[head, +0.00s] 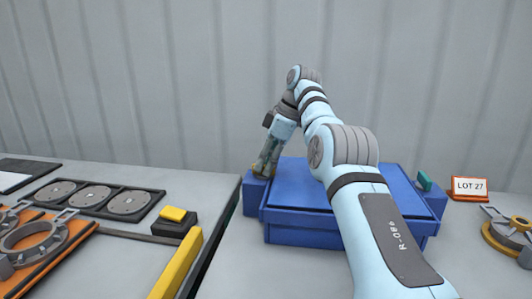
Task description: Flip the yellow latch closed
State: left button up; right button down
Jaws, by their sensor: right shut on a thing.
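A blue box (290,181) with a flat blue lid stands on the right-hand table. The yellow latch (256,172) shows as a small bit of yellow at the box's left side, on a blue side block (254,194). My right gripper (264,168) reaches over the box and points down at this block. Its fingers are shut on the yellow latch, and they hide most of it. The latch's exact angle cannot be told. A green piece (424,180) sits at the box's right side. My left gripper is not in view.
A "LOT 27" sign (469,188) and a grey and yellow ring part (506,234) stand at right. At left are a yellow button (173,214), a yellow bar (178,264), a disc tray (90,198) and an orange fixture (62,257). A dark gap separates the tables.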

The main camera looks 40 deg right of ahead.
jog(key=shift+s+a+f, duration=0.1)
jog(key=shift+f, duration=0.15)
jog(key=c, duration=1.7)
grip_release()
jog(key=shift+o, duration=0.3)
jog(key=shift+r, duration=0.15)
